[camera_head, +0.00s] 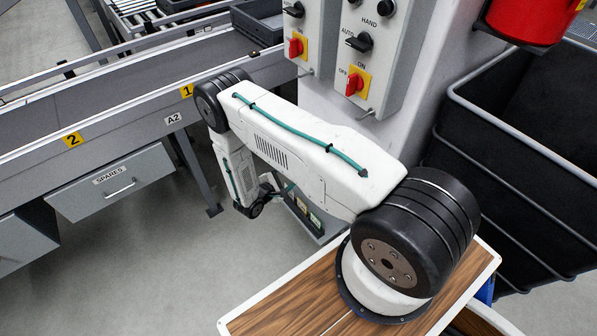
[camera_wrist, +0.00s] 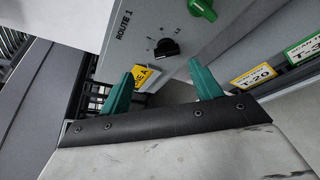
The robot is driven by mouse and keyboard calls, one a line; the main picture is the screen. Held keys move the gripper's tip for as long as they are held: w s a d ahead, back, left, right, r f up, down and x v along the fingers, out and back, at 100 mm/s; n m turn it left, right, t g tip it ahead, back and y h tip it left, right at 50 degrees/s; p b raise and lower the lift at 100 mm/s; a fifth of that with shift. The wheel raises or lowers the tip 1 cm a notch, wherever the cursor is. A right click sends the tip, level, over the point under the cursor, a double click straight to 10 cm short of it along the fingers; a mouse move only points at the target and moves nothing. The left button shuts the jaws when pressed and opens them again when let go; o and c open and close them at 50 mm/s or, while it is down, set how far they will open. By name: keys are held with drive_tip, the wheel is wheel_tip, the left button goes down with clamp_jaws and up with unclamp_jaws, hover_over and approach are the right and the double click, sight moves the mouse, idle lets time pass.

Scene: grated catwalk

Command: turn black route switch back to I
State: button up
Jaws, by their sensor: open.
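The black route switch (camera_wrist: 166,48) sits on a light grey panel (camera_wrist: 135,50) in the wrist view, beside the lettering "ROUTE 1". Small marks surround its knob, but which one it points at is too small to tell. My gripper (camera_wrist: 160,72) has two green fingers spread apart, with nothing between them. The switch lies just beyond the fingertips, between their lines, and they appear not to touch it. In the head view my arm bends down beside the panels; the fingers and the route switch cannot be made out there.
A green knob (camera_wrist: 203,8) is on the same panel. A yellow tag (camera_wrist: 148,76) lies close to the left finger. Two panels (camera_head: 397,60) with black selectors and red handles stand behind my arm. A conveyor (camera_head: 120,105) runs left; a black bin (camera_head: 520,140) stands right.

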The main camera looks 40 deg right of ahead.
drive_tip(key=f+x, duration=0.1)
drive_tip(key=x, duration=0.7)
drive_tip(key=shift+s, duration=0.2)
drive_tip(key=shift+a+f, duration=0.1)
drive_tip(key=shift+a, duration=0.05)
drive_tip(key=c, duration=1)
